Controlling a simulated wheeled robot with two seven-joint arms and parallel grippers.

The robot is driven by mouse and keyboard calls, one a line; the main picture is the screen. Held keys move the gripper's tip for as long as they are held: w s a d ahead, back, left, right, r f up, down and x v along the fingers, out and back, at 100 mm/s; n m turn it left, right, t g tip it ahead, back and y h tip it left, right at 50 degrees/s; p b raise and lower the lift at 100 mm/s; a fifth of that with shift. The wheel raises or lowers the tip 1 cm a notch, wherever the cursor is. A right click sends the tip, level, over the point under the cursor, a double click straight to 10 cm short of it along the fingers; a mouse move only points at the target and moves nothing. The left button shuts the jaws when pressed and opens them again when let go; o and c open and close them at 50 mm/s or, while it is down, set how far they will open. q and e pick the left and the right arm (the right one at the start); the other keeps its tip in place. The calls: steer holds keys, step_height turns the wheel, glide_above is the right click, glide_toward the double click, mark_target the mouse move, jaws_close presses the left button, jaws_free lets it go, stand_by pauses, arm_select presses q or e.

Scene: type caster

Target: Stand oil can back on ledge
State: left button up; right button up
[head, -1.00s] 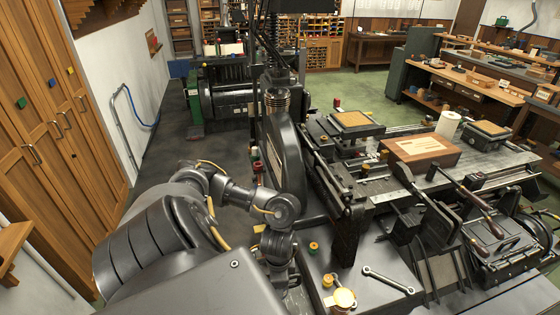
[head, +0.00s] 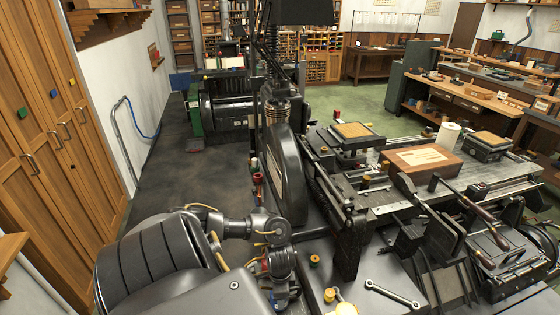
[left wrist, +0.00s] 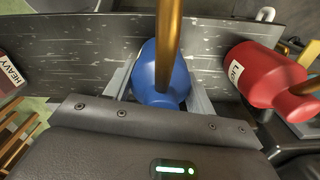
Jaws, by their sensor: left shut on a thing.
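My left gripper (left wrist: 160,82) is shut on a blue oil can (left wrist: 148,78). The can has a long brass spout that points toward the top of the left wrist view, across the camera. A dark, scratched metal ledge (left wrist: 90,50) runs behind the can. I cannot tell whether the can touches the ledge. In the head view my left gripper is low in the middle, mostly hidden by my arm, and a little blue (head: 262,268) shows beside it. My right gripper is not in view.
Two red cans flank the blue one: one labelled HEAVY (left wrist: 10,72) at left, one with a partly readable label (left wrist: 262,76) at right. In the head view, a black machine (head: 285,170) stands close beyond my arm. A wrench (head: 392,293) lies on the bench at right.

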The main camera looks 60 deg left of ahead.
arm_select(q)
steer(key=shift+f, duration=0.15)
steer(key=o, duration=1.1)
step_height(320, 180, up, 10)
steer(key=shift+w+r+p, duration=0.1)
steer(key=shift+r+p, duration=0.15)
steer(key=shift+p, duration=0.45)
steer(key=shift+r, duration=0.9)
